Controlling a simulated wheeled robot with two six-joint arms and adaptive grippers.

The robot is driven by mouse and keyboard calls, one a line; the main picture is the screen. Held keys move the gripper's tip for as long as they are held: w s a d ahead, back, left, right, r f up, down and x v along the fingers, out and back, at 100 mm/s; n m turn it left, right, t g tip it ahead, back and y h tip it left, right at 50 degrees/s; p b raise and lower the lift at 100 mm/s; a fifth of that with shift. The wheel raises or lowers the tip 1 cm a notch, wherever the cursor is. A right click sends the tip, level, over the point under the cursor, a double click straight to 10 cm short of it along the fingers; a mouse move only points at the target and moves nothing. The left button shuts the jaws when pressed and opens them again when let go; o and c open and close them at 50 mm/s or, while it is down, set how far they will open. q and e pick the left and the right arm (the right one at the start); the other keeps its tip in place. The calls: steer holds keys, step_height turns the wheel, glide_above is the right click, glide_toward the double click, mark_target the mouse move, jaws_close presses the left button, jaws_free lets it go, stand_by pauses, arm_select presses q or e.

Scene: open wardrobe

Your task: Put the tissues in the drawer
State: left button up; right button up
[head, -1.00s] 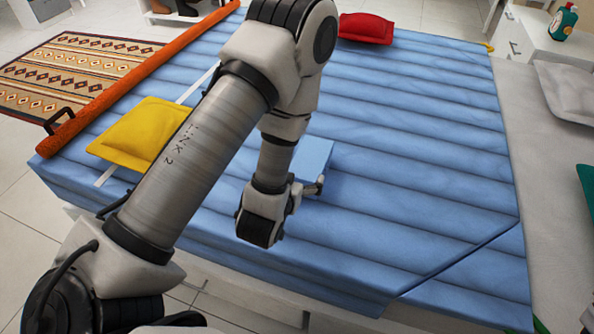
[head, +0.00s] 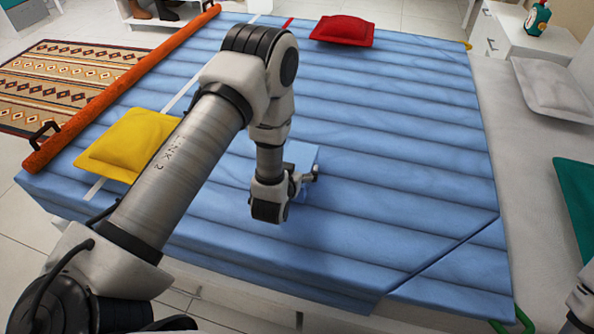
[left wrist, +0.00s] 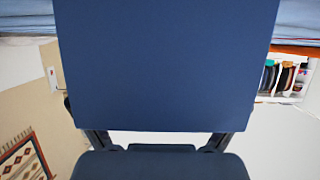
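In the left wrist view the box (left wrist: 165,65) shows as a large dark blue face reaching down to the fingers (left wrist: 158,140). Whether the box touches the bed is hard to tell. A white front (head: 235,285) under the bed's near edge may be a drawer; my arm hides part of it. My right gripper is out of view.
The blue bed cover (head: 400,150) is mostly clear right of the box. A yellow cushion (head: 125,145) and a red cushion (head: 342,31) lie on it. An orange roll (head: 120,90) runs along its left edge. A white cabinet (head: 515,40) stands at the back right.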

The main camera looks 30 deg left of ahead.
mark_target(296, 158)
arm_select(q)
steer(key=c, duration=0.9)
steer(key=shift+r, duration=0.5)
steer(key=r, duration=0.2)
steer(key=shift+s+d+r+p, duration=0.15)
steer(key=shift+s+r+p, duration=0.05)
steer(key=shift+r+p, duration=0.15)
steer(key=s+d+r+p, duration=0.1)
steer(key=s+d, duration=0.2)
steer(key=s, duration=0.3)
steer(key=s+d+r, duration=0.1)
steer(key=s+d, duration=0.3)
steer(key=s, duration=0.3)
steer(key=w+d+r+m+h, duration=0.1)
steer(key=w+d+r+h, duration=0.1)
steer(key=w, duration=0.5)
steer(key=w+d+r+m+h, duration=0.1)
steer(key=w+d+m, duration=0.1)
steer(key=w, duration=0.6)
steer(key=shift+t, duration=0.3)
steer(key=s+r+p, duration=0.4)
steer(key=r+p, duration=0.1)
steer(key=p, duration=0.1)
steer(key=s+r+p, duration=0.4)
steer(key=p, duration=0.3)
steer(key=shift+s+d+r, duration=0.2)
steer(key=shift+s+r, duration=0.15)
steer(key=shift+s, duration=0.05)
